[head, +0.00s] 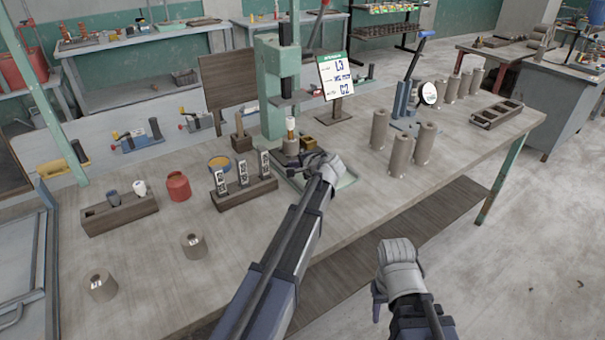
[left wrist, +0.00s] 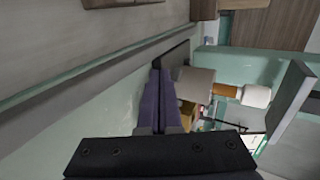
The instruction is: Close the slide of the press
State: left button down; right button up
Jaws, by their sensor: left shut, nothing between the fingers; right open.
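The press (head: 270,90) is a green column with a green base tray (head: 346,181), at the back middle of the table. At its foot stands a grey cylindrical piece (head: 291,146) with a brown and white knob (head: 290,123); the knob also shows in the left wrist view (left wrist: 256,96). I cannot tell for sure which part is the slide. My left gripper (head: 308,160) is over the base tray, close to the grey piece. Its purple fingers (left wrist: 166,100) are shut and empty; contact is unclear. My right gripper (head: 377,300) is open and empty, in front of the table.
A sign (head: 334,75) stands right of the press. Several grey cylinders (head: 425,143) and a blue-handled tool (head: 406,95) stand further right. A dark rack (head: 244,192) holding three tagged pieces is left of my left gripper. The table's front right is clear.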

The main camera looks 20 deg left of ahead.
aim_at(281, 157)
pick_arm(q)
jog(key=shift+w+a, duration=0.85)
jog(key=shift+a, duration=0.25)
jog(key=shift+w+a, duration=0.85)
jog(key=shift+a, duration=0.2)
